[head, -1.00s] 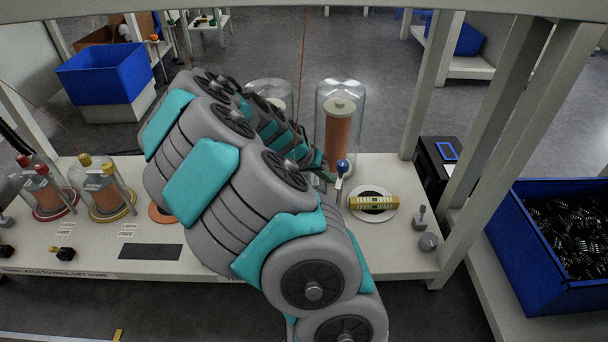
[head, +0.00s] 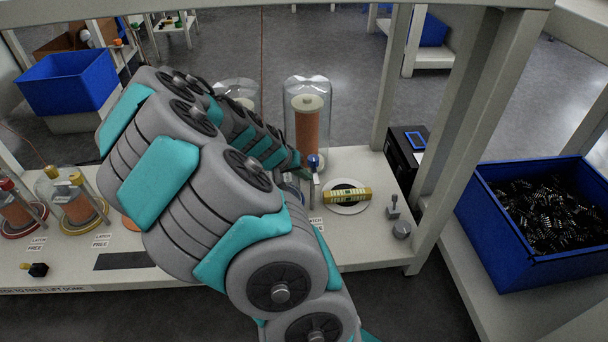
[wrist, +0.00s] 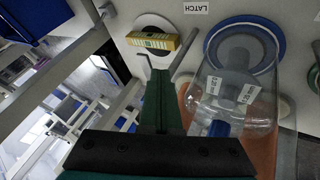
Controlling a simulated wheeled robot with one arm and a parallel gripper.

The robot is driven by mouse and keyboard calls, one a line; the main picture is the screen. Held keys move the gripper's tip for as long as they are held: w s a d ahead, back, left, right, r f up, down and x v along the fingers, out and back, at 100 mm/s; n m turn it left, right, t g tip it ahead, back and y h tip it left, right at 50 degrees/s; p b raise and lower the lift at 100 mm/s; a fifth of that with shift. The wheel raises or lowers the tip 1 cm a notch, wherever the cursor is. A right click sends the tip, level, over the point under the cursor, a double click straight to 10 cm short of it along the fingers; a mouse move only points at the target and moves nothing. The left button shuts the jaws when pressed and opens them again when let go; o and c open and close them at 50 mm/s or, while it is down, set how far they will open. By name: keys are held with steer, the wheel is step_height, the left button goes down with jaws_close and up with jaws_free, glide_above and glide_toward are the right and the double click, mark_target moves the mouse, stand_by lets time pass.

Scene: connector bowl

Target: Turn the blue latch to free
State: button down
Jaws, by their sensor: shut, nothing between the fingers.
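The blue latch knob (head: 314,162) sits on top of a short post beside the clear dome (head: 307,110) over an orange coil. In the wrist view a blue piece (wrist: 218,128), probably this knob, shows in front of the dome (wrist: 243,100), close to the right of my fingers. The dome stands in a blue ring (wrist: 270,38). My gripper (wrist: 160,88) is shut and empty, its dark green fingers pointing toward the table. In the head view my fingertips (head: 303,173) are just left of the knob; whether they touch it I cannot tell.
A yellow connector block (head: 347,195) lies on a white disc right of the latch; it also shows in the wrist view (wrist: 152,41). More domes (head: 75,205) stand at left. A frame post (head: 440,150) rises at the right.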

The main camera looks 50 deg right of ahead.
steer(key=shift+w+d, duration=0.2)
steer(key=shift+w, duration=0.55)
steer(key=s+v, duration=0.1)
steer(key=v, duration=0.8)
steer(key=shift+w+a+r+p, duration=0.2)
steer(key=shift+a+r+p, duration=0.15)
steer(key=shift+p, duration=0.1)
